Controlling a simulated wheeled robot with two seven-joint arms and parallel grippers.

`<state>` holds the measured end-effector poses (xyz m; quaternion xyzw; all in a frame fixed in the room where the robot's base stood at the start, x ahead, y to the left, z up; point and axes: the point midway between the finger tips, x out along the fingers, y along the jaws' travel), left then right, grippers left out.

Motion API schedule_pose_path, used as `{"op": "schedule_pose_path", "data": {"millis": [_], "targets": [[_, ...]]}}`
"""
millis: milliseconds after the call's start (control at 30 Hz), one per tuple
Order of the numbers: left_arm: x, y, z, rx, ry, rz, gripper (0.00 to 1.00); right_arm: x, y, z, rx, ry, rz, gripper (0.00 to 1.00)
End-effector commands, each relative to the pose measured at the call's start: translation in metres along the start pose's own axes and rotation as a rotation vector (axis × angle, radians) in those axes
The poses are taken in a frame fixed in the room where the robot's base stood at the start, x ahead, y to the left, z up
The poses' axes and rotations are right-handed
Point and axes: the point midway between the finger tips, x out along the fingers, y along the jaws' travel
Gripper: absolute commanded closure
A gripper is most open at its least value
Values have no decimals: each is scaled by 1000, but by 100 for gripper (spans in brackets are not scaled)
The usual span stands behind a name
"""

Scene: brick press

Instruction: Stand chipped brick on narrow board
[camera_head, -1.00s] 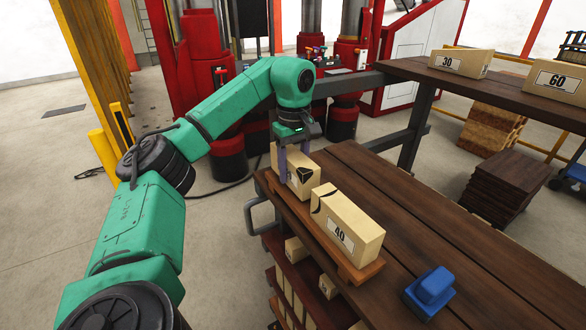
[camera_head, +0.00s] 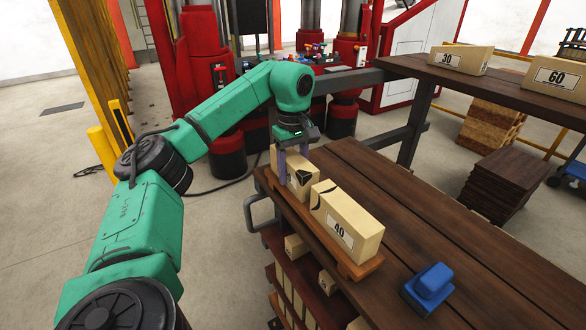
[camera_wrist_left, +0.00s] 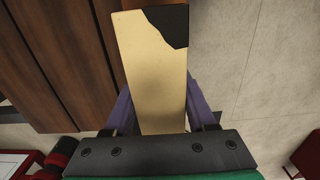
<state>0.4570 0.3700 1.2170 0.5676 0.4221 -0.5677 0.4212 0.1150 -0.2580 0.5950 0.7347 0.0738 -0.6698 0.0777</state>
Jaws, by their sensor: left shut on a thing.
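The chipped brick (camera_head: 294,163) is pale tan with a dark patch at a corner. It is at the far end of the narrow board (camera_head: 371,267), a wooden strip along the table's left edge. My left gripper (camera_head: 292,180) is shut on it, with purple fingers on both sides. In the left wrist view the brick (camera_wrist_left: 155,85) lies between the fingers, with its dark chipped corner away from the palm. The brick's underside is hidden, so I cannot tell whether it touches the board. My right gripper is not in view.
A brick marked 40 (camera_head: 347,225) with a dark crack stands on the board, close in front of the chipped brick. A blue block-like object (camera_head: 430,288) lies on the dark table (camera_head: 440,235). Bricks marked 30 (camera_head: 460,60) and 60 (camera_head: 557,80) sit on a higher shelf.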

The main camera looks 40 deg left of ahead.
Motion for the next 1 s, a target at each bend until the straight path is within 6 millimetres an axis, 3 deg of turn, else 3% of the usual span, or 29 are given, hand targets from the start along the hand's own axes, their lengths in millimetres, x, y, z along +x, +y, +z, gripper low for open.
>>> {"op": "schedule_pose_path", "data": {"millis": [133, 167, 233, 267, 667, 800, 1000], "targets": [[-1, 0, 0, 0, 0, 2, 93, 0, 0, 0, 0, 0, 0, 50], [-1, 0, 0, 0, 0, 2, 40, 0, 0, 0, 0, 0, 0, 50], [-1, 0, 0, 0, 0, 2, 13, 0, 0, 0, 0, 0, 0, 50], [-1, 0, 0, 0, 0, 2, 9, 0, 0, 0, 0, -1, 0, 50], [-6, 1, 0, -1, 1, 1, 9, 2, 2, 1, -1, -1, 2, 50], [-29, 1, 0, 0, -1, 5, 9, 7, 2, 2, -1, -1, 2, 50], [-94, 0, 0, -1, 2, 5, 9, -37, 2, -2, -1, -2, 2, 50]]}}
